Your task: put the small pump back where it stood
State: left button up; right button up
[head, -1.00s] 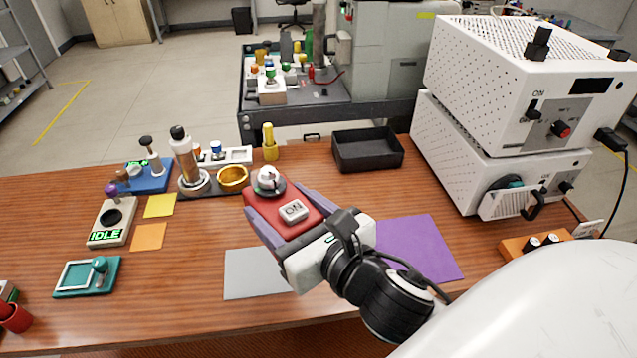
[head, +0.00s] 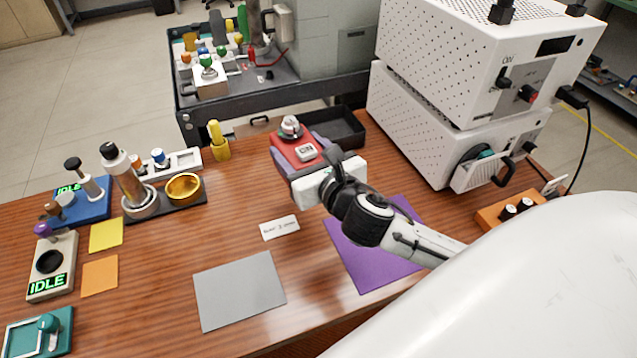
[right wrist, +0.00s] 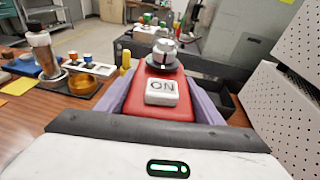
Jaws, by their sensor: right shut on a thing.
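The small pump is a red block with a white ON switch and a round grey-white knob on top (head: 294,150). My right gripper (head: 298,152) is shut on it, with a purple-grey finger on either side. The pump is held upright, apparently above the table, in front of the black tray. In the right wrist view the pump (right wrist: 161,105) sits between the fingers with its ON switch toward the camera. A small white label with text (head: 280,227) lies on the table, nearer than the pump. My left gripper is not in view.
The black tray (head: 345,128) is behind the pump. A yellow bottle-like thing (head: 219,142) stands to its left. A grey mat (head: 238,290) and purple mat (head: 350,258) lie in front. White stacked machines (head: 440,130) stand at the right. The wood left of the label is clear.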

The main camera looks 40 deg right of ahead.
jog(key=w+d+f+m+h, duration=0.1)
jog(key=w+d, duration=0.3)
jog(key=d, duration=0.3)
jog(key=shift+w+f+b, duration=0.15)
jog(key=shift+f+b, duration=0.65)
jog(key=shift+f, duration=1.8)
jog(key=shift+w+f+b, duration=0.15)
jog(key=shift+f+b, duration=0.65)
jog(key=shift+f, duration=1.75)
jog(key=shift+f, duration=0.15)
jog(key=o, duration=1.8)
jog(key=shift+f+h, duration=0.15)
jog(key=shift+h, duration=0.15)
